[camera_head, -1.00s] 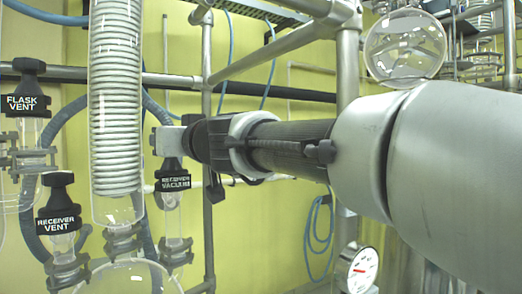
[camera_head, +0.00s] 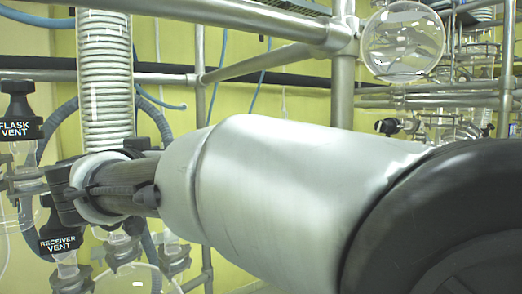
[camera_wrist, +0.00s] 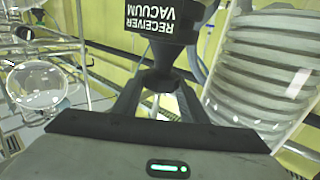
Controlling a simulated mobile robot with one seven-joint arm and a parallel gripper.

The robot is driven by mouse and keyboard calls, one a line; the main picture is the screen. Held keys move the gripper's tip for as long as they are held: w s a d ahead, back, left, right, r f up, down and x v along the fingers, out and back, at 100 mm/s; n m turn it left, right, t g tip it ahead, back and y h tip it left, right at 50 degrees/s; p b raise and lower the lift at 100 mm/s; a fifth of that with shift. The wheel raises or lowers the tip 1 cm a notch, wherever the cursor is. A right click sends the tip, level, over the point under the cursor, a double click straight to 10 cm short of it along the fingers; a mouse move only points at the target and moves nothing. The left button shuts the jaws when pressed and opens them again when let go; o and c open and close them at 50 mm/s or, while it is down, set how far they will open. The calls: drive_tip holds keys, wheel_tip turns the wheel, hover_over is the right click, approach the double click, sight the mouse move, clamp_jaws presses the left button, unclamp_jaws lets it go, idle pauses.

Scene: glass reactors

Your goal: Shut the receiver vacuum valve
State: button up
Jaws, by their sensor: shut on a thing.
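The receiver vacuum valve (camera_wrist: 165,22) is a black handle with white lettering, seen upside down at the top of the wrist view. My gripper (camera_wrist: 160,82) has its two dark fingers on either side of the handle's narrower end and is shut on it. In the head view my arm covers the valve's black handle, and only glass and clamp parts below (camera_head: 174,257) show. My fingertips cannot be made out there.
The flask vent valve (camera_head: 20,128) and receiver vent valve (camera_head: 60,243) are at the left. The coiled condenser (camera_head: 105,80) rises behind my wrist. Metal rails (camera_head: 230,28) run overhead. A round glass vessel (camera_head: 402,42) hangs at the upper right.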

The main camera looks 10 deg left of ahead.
drive_tip(key=shift+h, duration=0.3)
drive_tip(key=o, duration=0.8)
drive_tip(key=shift+f, duration=0.1)
